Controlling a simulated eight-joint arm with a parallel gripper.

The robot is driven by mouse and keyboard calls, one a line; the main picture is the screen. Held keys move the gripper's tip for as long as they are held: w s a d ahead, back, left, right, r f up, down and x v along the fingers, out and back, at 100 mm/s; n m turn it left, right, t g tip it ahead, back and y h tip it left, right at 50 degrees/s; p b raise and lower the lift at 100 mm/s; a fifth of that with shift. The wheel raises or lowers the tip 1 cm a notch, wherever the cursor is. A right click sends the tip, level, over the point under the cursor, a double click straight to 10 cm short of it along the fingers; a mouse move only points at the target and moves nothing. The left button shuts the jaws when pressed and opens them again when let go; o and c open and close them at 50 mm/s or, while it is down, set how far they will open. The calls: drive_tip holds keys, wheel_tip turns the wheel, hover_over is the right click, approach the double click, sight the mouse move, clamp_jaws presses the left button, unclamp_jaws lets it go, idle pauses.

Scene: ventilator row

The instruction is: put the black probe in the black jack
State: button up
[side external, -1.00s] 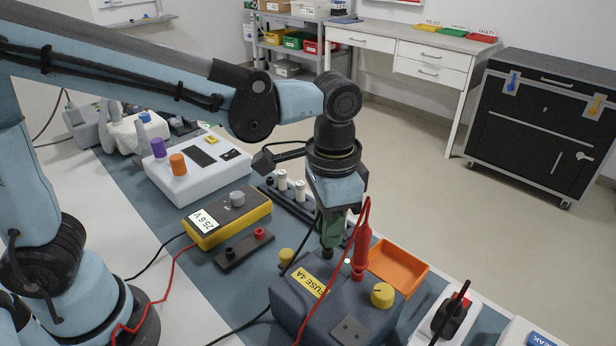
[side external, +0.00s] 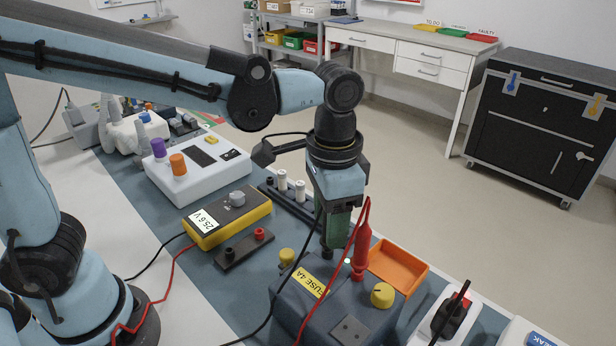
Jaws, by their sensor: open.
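My gripper (side external: 333,240) is open and points down just above the back of the dark grey box labelled FUSE 4A (side external: 335,310). A black lead rises to its left side. The black probe's body is not clearly visible; a dark piece shows below the green part of the gripper, and I cannot tell whether it is the probe or a fingertip. The red probe (side external: 361,248) stands upright on the box, close to the right of my gripper. The black jack (side external: 229,253) is on a small dark strip beside a red jack (side external: 259,234), left of the box.
A yellow meter (side external: 228,217) reading 25.6 V lies behind the strip. An orange tray (side external: 398,266) lies right of the red probe. Yellow knobs (side external: 382,295) stand on the box. A white device (side external: 195,165) with purple and orange knobs is farther back. Red and black leads cross the bench.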

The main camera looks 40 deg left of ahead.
wheel_tip(320, 180, up, 11)
drive_tip(key=shift+f, duration=0.15)
drive_tip(key=shift+a, duration=0.15)
drive_tip(key=s+a+f+n+t, duration=0.1)
drive_tip(key=a+f+n+t, duration=0.2)
drive_tip(key=a+f, duration=0.2)
drive_tip(key=s+a+f+n+t, duration=0.2)
drive_tip(key=a+f+n+t, duration=0.1)
drive_tip(key=a, duration=0.8)
wheel_tip(320, 180, down, 3)
drive_tip(key=shift+s+a+r+t, duration=0.15)
drive_tip(key=shift+s+r+t, duration=0.05)
drive_tip(key=shift+t, duration=0.4)
